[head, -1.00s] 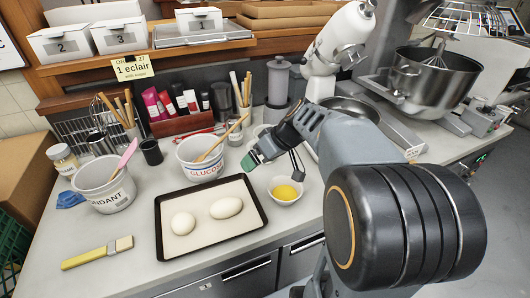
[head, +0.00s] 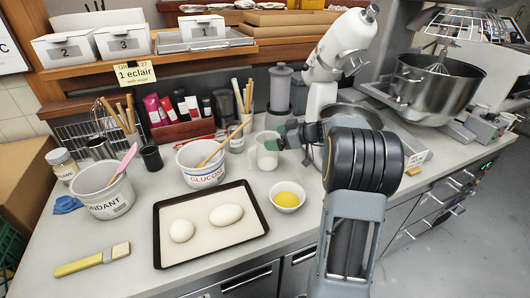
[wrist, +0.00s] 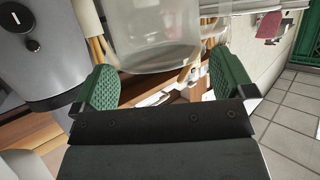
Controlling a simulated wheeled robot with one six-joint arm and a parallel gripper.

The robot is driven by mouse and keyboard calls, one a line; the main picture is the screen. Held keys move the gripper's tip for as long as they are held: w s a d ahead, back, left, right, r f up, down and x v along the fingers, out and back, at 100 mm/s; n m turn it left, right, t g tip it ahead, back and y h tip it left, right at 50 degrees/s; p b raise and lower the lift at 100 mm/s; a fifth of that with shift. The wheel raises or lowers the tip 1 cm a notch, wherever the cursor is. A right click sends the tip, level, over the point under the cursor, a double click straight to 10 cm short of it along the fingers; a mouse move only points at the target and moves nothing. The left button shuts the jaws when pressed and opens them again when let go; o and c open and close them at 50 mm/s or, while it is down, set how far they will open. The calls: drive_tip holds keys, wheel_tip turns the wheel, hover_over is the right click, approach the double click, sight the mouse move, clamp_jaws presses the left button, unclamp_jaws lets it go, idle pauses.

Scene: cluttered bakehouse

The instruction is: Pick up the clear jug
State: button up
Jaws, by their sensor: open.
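The clear jug (head: 266,155) stands on the counter in the head view, right of the glucose tub. My gripper (head: 283,139) is at its right side, at about the height of its upper part. In the wrist view the jug (wrist: 155,38) is a large see-through body just beyond and between the green fingertips of my gripper (wrist: 163,78). The fingers are spread apart and hold nothing. I cannot tell whether either finger touches the jug.
A bowl with yellow contents (head: 287,196) and a dark-rimmed tray (head: 210,250) with two pale egg-shaped pieces lie in front. The glucose tub (head: 200,165) is close on the left. A white machine (head: 335,60) and mixer bowl (head: 437,85) stand behind and right.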

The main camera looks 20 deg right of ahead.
drive_tip(key=shift+x, duration=1.3)
drive_tip(key=c, duration=0.9)
